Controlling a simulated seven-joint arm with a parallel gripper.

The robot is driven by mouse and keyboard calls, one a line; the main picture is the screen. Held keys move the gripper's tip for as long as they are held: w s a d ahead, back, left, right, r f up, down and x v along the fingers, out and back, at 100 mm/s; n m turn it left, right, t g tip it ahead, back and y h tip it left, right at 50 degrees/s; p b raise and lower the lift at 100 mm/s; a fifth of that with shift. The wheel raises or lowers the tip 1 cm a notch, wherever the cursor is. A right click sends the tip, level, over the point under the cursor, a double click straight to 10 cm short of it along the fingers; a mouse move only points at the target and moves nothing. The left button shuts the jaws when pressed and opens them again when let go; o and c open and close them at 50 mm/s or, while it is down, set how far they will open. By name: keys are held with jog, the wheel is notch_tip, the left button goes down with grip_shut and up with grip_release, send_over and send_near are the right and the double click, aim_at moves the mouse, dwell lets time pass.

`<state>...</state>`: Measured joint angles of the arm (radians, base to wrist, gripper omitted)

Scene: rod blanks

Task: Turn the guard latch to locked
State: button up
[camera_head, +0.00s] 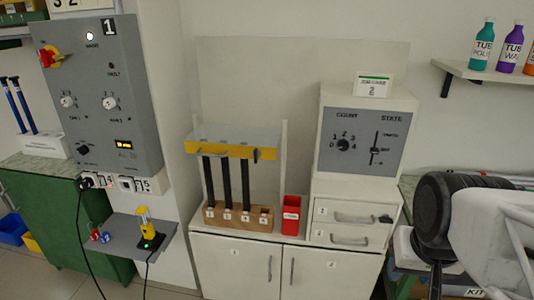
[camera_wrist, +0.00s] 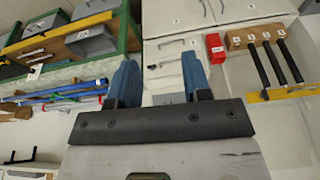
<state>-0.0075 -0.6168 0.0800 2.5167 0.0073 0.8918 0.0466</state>
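The yellow guard bar (camera_head: 230,152) runs across the front of the rod rack, below a grey top plate. A small dark piece that looks like the guard latch (camera_head: 256,155) sits at its right end, roughly upright; it is too small to tell its setting. Three black rods (camera_head: 227,182) stand behind the bar in a wooden block (camera_head: 238,219).
A red bin (camera_head: 291,214) stands right of the rack. Beyond it are drawers (camera_head: 349,224) under a COUNT/STATE panel (camera_head: 361,141). A grey control panel (camera_head: 98,95) is on the left, above a small shelf (camera_head: 128,235). My arm is at the right edge.

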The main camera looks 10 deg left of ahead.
jog(key=o, duration=0.6)
jog(key=w+a+t, duration=0.1)
jog(key=w+a, duration=0.1)
jog(key=w, duration=0.2)
jog(key=w+a+m+t+y, duration=0.1)
jog(key=w+a, duration=0.1)
jog(key=w, duration=0.2)
jog(key=w+a+m+t, duration=0.1)
jog(key=w+a, duration=0.1)
jog(key=w, duration=0.3)
jog(key=shift+a+r, duration=0.1)
jog(key=shift+a, duration=0.3)
jog(key=shift+o, duration=0.2)
jog(key=w+a+m+t+y, duration=0.2)
jog(key=w+a+m+t, duration=0.25)
jog(key=w+a, duration=0.85)
jog(key=m+t+h, duration=0.3)
jog(key=m+t, duration=0.4)
jog(key=m, duration=0.4)
send_near(255, 158)
jog(key=w, duration=0.2)
jog(key=shift+w, duration=0.15)
jog(key=shift+w, duration=3.9)
